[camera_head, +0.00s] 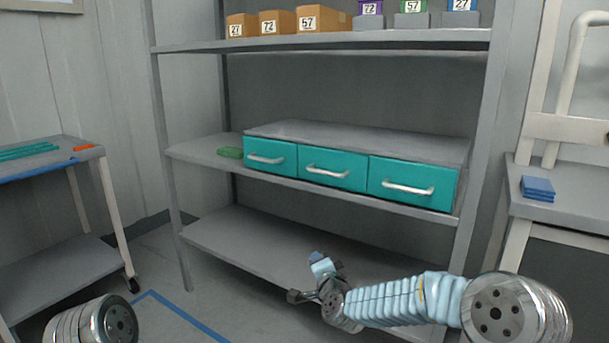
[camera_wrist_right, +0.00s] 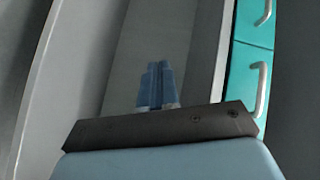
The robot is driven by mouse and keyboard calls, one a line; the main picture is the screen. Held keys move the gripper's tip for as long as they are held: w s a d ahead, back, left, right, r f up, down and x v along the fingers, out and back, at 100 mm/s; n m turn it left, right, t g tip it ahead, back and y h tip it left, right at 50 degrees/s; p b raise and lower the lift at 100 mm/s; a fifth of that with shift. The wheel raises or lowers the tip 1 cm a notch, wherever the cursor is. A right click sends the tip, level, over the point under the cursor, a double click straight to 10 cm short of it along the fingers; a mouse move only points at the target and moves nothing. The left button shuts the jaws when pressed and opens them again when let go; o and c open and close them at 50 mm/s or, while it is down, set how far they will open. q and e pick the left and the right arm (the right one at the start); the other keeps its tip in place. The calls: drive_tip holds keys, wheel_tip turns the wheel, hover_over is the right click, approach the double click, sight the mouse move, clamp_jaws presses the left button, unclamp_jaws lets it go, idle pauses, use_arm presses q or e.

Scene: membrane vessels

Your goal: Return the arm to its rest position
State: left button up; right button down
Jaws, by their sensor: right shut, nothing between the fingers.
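My right arm comes in from the lower right in the head view. Its gripper (camera_head: 317,260) is in front of the lower part of the grey shelf unit (camera_head: 330,187), below the teal drawers (camera_head: 331,169). In the right wrist view the two blue fingers of the right gripper (camera_wrist_right: 157,85) are together with nothing between them. The teal drawers also show at the right of that view (camera_wrist_right: 245,90), apart from the fingers. At the lower left of the head view only a round metal part of my left arm shows; the left gripper is out of view.
Numbered boxes (camera_head: 323,19) stand on the top shelf. A green item (camera_head: 230,152) lies left of the drawers. A trolley (camera_head: 97,153) stands at the left, and blue pads (camera_head: 538,187) lie on a surface at the right. Blue tape (camera_head: 180,312) marks the floor.

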drive_tip(key=s+d+f+n+g, duration=0.25)
drive_tip(key=s+f, duration=0.35)
drive_tip(key=f, duration=0.3)
drive_tip(key=s+d+f+n+g, duration=0.1)
drive_tip(key=s+f+n+g, duration=0.15)
drive_tip(key=s+f, duration=0.5)
drive_tip(key=s+d+f+n+g, duration=0.15)
drive_tip(key=s+f+g, duration=0.25)
drive_tip(key=f, duration=0.7)
drive_tip(key=s+d+f+n+g, duration=0.1)
drive_tip(key=s+f+g, duration=0.2)
drive_tip(key=s, duration=0.8)
drive_tip(key=s+d+f+n+g, duration=0.2)
drive_tip(key=s+f, duration=0.3)
drive_tip(key=s, duration=0.6)
drive_tip(key=shift+d+g, duration=0.15)
drive_tip(key=shift+g, duration=0.45)
drive_tip(key=shift+f+y, duration=0.1)
drive_tip(key=shift+y, duration=0.2)
